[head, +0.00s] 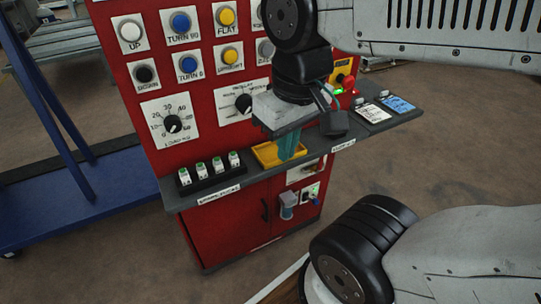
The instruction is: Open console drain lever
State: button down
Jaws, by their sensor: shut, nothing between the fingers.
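The red console (215,232) stands in the middle of the head view. On its lower front, right of the door handle, is a small clear bowl-like unit with a grey top (287,205). Beside it is a pale plate with a green spot and a small blue part (316,201). I cannot tell which of these small parts is the drain lever, or its position. My gripper (289,157) points down over the console shelf, with its teal fingers shut and empty. It is above and apart from these lower fittings, in front of a yellow tray.
The grey shelf (220,192) sticks out above the lower front. It carries the yellow tray (265,154), several small white-and-green items (217,166) and two cards (397,104). A blue frame (110,178) stands at left. Floor right of the console is open.

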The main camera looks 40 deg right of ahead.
aim_at(316, 201)
jog(key=z, duration=1.15)
